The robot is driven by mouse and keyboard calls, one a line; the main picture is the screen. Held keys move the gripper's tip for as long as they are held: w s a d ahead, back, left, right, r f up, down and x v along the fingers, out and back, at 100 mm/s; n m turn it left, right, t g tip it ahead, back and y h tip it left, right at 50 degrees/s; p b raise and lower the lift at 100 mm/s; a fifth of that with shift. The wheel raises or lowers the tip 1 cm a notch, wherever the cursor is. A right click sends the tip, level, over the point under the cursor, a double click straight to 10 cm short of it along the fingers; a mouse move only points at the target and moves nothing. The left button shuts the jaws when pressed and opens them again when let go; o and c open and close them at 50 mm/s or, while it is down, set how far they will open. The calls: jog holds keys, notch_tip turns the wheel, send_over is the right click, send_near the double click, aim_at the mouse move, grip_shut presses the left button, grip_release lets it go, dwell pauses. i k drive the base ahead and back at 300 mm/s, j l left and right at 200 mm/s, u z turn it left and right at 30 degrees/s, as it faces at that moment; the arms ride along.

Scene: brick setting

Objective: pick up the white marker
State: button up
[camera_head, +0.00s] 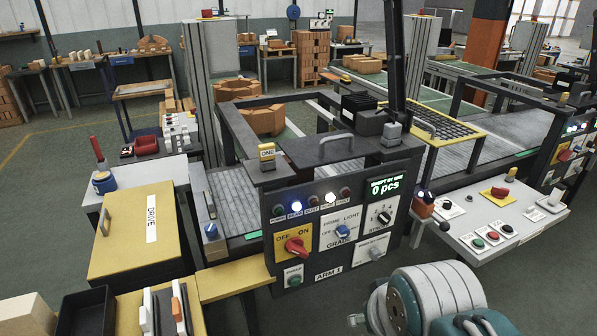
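I cannot make out a white marker for certain. At the bottom left, two upright narrow pieces stand side by side: one white (147,313) and one white with orange (180,308). They are cut by the lower edge, and I cannot tell what they are. A grey and teal part of my arm shows at the bottom right. My gripper's fingers are not in view, so nothing shows of what they hold.
A black tray (86,314) and a pale block (26,316) are at the bottom left. A yellow cabinet (135,245) stands behind them. A dark control panel (338,228) with knobs fills the middle. A white button desk (520,213) is at right.

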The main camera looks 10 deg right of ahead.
aim_at(558, 192)
jog(key=z, duration=1.8)
jog(key=i+l, duration=0.2)
jog(key=i, duration=0.3)
jog(key=i+l, duration=0.15)
jog(key=i, duration=0.4)
jog(key=i+l, duration=0.2)
jog(key=i, duration=0.3)
jog(key=i+l, duration=0.15)
jog(key=i, duration=0.35)
jog(key=i+l, duration=0.2)
jog(key=i, duration=0.3)
jog(key=i+l, duration=0.2)
jog(key=i, duration=0.35)
jog(key=j+u, duration=0.05)
